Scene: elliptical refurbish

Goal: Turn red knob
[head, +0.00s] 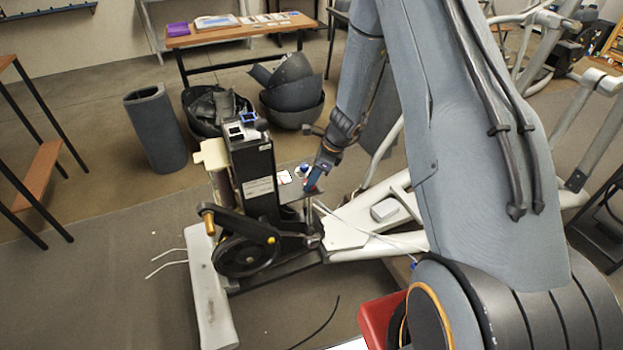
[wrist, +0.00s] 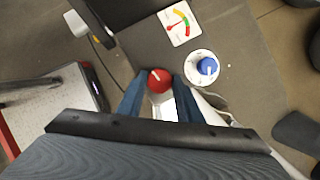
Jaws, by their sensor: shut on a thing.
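The red knob (wrist: 159,80) is round with a pale pointer line and sits between the tips of my gripper in the wrist view. My gripper (wrist: 158,92) has two blue fingers, one on each side of the knob, and is shut on it. In the head view my gripper (head: 312,179) reaches down to the grey panel (head: 292,190) beside the black column of the elliptical machine; the red knob is mostly hidden there. The pointer line on the knob slants toward the upper left in the wrist view.
A blue knob (wrist: 207,66) on a white dial is close to the right of the red knob. A white card with a coloured gauge (wrist: 179,24) lies above them. The black column (head: 255,180) stands left of my gripper. A wooden table (head: 240,32) is at the back.

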